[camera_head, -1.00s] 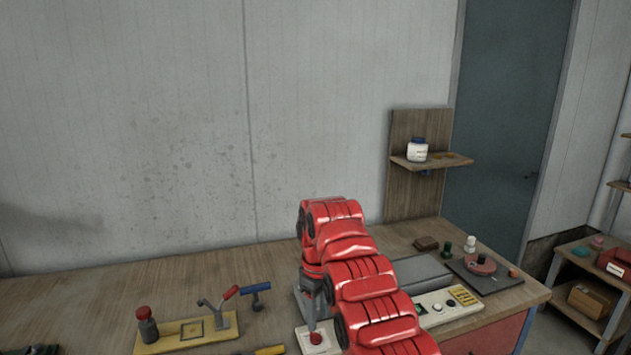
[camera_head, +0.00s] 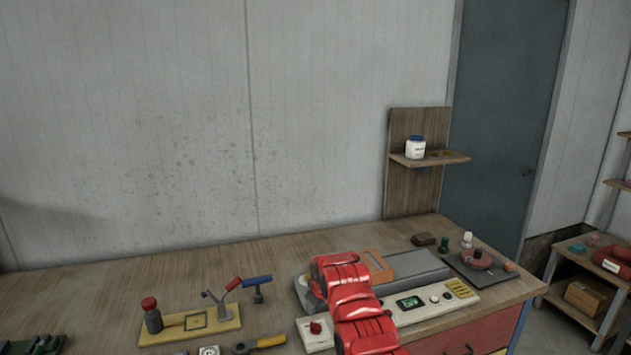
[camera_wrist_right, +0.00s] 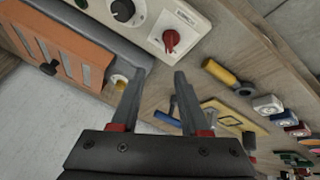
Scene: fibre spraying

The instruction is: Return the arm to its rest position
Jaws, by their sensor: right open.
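My red right arm (camera_head: 350,300) reaches over the workbench (camera_head: 215,265) from the bottom edge of the head view. Its gripper is hidden there behind the arm. In the right wrist view my right gripper (camera_wrist_right: 160,78) is open, with nothing between its two grey fingers. Beyond the fingers lies a white control panel with a red knob (camera_wrist_right: 170,40) and a black knob (camera_wrist_right: 122,10); the fingers look apart from it. My left gripper is not in view.
A grey machine with an orange panel (camera_head: 376,266) stands just behind the arm. A yellow plate (camera_head: 190,328) with a red-capped bottle (camera_head: 151,315) and a yellow-handled tool (camera_head: 268,342) lie to the left. A wall shelf (camera_head: 440,158) holds a white jar (camera_head: 415,148).

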